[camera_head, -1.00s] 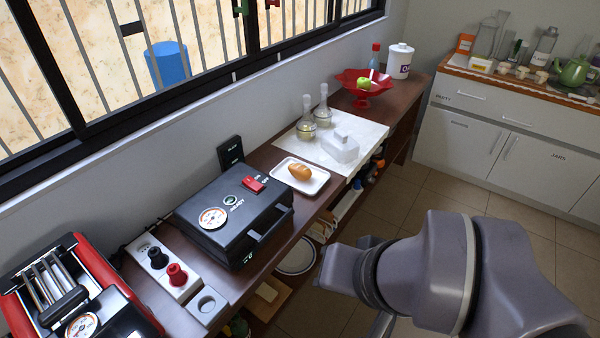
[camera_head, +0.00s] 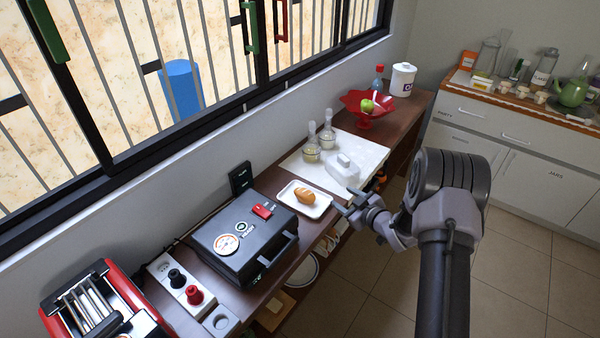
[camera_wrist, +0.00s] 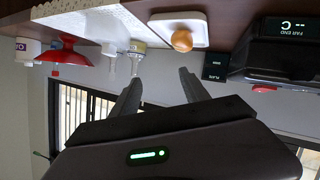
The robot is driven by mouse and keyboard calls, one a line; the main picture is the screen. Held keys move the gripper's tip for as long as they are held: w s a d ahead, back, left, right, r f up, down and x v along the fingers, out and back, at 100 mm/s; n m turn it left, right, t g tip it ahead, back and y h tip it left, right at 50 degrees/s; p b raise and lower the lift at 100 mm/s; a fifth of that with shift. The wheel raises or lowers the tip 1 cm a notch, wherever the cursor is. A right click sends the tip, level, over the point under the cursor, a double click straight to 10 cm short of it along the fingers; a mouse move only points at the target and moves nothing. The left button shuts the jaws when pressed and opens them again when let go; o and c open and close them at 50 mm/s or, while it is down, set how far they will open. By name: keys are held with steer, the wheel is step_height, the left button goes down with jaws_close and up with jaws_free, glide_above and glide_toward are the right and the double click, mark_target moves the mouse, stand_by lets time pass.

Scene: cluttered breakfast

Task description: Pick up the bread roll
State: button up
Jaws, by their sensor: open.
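The bread roll (camera_head: 305,196) is a small orange-brown loaf lying on a white rectangular tray (camera_head: 291,203) on the dark counter. In the wrist view the bread roll (camera_wrist: 182,40) shows at the top, on its white tray (camera_wrist: 160,30), ahead of the fingers. My gripper (camera_head: 346,203) is just to the right of the tray, apart from the roll. In the wrist view my gripper (camera_wrist: 158,88) has its two dark fingers spread, with nothing between them.
A black appliance (camera_head: 243,237) stands left of the tray. Behind the tray, a white mat (camera_head: 368,151) holds two glass bottles and a clear butter dish (camera_head: 343,170). A red fruit bowl (camera_head: 366,104) stands farther back. Windows line the wall; floor is clear at right.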

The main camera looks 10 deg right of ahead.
mark_target(309, 198)
steer(key=s+a+f+n+y, duration=0.2)
steer(key=a+f+y, duration=0.1)
steer(key=f, duration=0.2)
steer(key=b+x, duration=0.2)
steer(key=x, duration=0.3)
steer(key=f+b+x, duration=0.1)
steer(key=b+x, duration=0.1)
steer(key=x, duration=0.3)
steer(key=d+b+x, duration=0.1)
steer(key=b+x, duration=0.2)
steer(key=x, duration=0.3)
steer(key=shift+f, duration=0.15)
steer(key=shift+w, duration=0.2)
steer(key=shift+c, duration=0.2)
steer(key=c, duration=1)
steer(key=shift+o, duration=0.2)
step_height(309, 198, up, 10)
steer(key=p, duration=0.4)
